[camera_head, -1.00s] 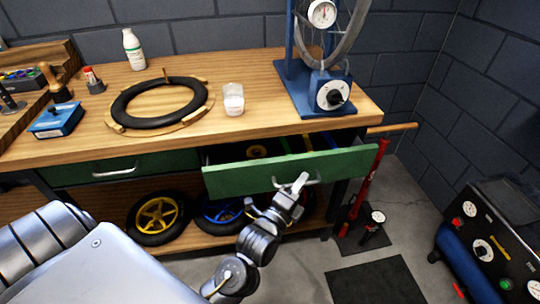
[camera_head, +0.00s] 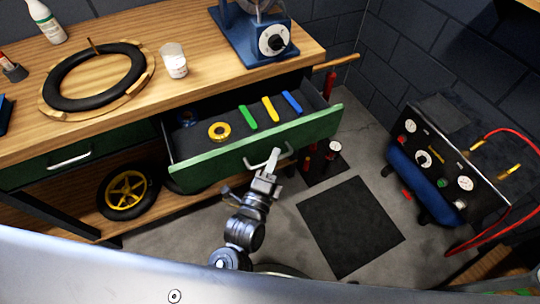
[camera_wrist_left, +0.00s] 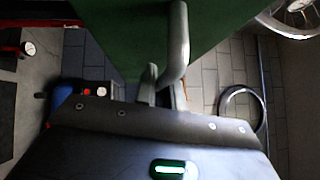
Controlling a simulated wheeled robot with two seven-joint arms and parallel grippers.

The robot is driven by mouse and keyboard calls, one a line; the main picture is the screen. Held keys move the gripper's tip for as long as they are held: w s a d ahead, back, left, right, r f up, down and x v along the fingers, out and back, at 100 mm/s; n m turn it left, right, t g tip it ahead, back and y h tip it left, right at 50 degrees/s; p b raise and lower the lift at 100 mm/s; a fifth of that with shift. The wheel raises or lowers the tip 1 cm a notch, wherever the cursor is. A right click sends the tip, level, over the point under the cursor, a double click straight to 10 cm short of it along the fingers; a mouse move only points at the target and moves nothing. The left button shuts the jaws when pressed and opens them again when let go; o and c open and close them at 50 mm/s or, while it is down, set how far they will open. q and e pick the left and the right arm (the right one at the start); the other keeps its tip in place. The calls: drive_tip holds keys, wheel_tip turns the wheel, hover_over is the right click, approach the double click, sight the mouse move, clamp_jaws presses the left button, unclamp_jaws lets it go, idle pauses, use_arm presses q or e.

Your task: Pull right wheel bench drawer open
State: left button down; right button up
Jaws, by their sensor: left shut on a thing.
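The right bench drawer (camera_head: 245,152) has a green front and stands well open, showing its dark inside. Inside lie a yellow ring (camera_head: 219,131) and green (camera_head: 248,117), yellow (camera_head: 270,109) and blue (camera_head: 292,103) strips. My left gripper (camera_head: 269,162) is shut on the drawer's grey bar handle (camera_head: 287,152), in front of the drawer. The left wrist view shows the handle (camera_wrist_left: 180,45) between the fingers, against the green front (camera_wrist_left: 125,30). My right gripper is not in view.
The wooden bench top (camera_head: 190,22) carries a tire on a wooden ring (camera_head: 95,75), a white cup (camera_head: 173,62) and a blue stand (camera_head: 250,35). A yellow-rimmed wheel (camera_head: 127,190) is on the lower shelf. A black mat (camera_head: 350,225) and a compressor (camera_head: 430,165) are to the right.

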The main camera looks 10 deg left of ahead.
use_arm(q)
drive_tip(key=c, duration=1.5)
unclamp_jaws()
drive_tip(key=v, duration=1.1)
